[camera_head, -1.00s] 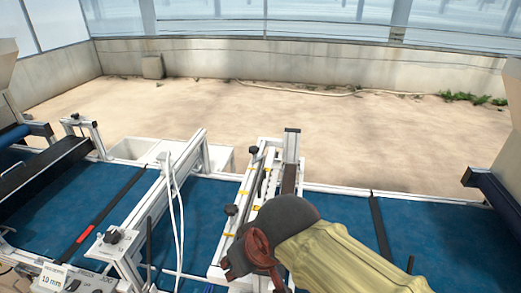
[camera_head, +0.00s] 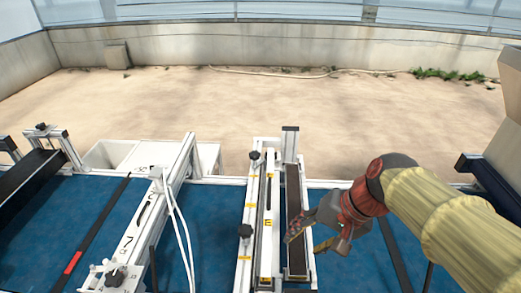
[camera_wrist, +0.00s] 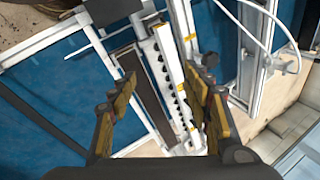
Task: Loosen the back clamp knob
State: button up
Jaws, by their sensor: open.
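The back clamp knob (camera_head: 255,155) is a small black knob at the far end of a white rail with yellow marks (camera_head: 249,204). A second black knob (camera_head: 245,231) sits nearer on the same rail. My gripper (camera_head: 305,241) is open and empty, to the right of the rail and nearer than the back knob, apart from both knobs. In the wrist view, my open gripper (camera_wrist: 162,82) hangs over the rail and a dark strip. One black knob (camera_wrist: 209,59) shows beside the right finger; I cannot tell which it is.
A dark strip in a white frame (camera_head: 294,220) stands close right of the rail, with a post at its far end. A white gantry with pale hoses (camera_head: 172,185) stands left. Blue belt (camera_head: 215,220) lies between. White bins (camera_head: 120,154) sit behind.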

jog(key=w+a+r+m+g+y+p, duration=0.1)
jog(key=w+a+m+y+p, duration=0.15)
jog(key=w, duration=0.35)
jog(key=w+a+m+g+y+p, duration=0.1)
jog(key=w+a+m+y, duration=0.1)
jog(key=w+a, duration=0.3)
jog(key=m+t+y+p, duration=0.3)
jog(key=m+y+p, duration=0.25)
jog(key=m, duration=0.35)
send_near(259, 156)
jog(key=s+a+r, duration=0.3)
jog(key=s+a, duration=0.4)
jog(key=s, duration=0.1)
jog(key=w+d+f+m+t, duration=0.1)
jog(key=w+f, duration=0.1)
jog(key=w+f+m+t+y+p, duration=0.1)
jog(key=w+f+m+t, duration=0.1)
jog(key=w, duration=0.1)
jog(key=w+d+f+m+t, duration=0.1)
jog(key=w+f+m, duration=0.1)
jog(key=shift+w+d+y, duration=0.35)
jog(key=shift+y, duration=0.05)
jog(key=shift+w+m, duration=0.2)
jog(key=shift+m, duration=0.05)
jog(key=shift+w+a+p, duration=0.15)
jog(key=shift+a+p, duration=0.15)
jog(key=shift+a, duration=0.1)
jog(key=x, duration=0.6)
jog(key=shift+w+a+p, duration=0.25)
jog(key=shift+p, duration=0.05)
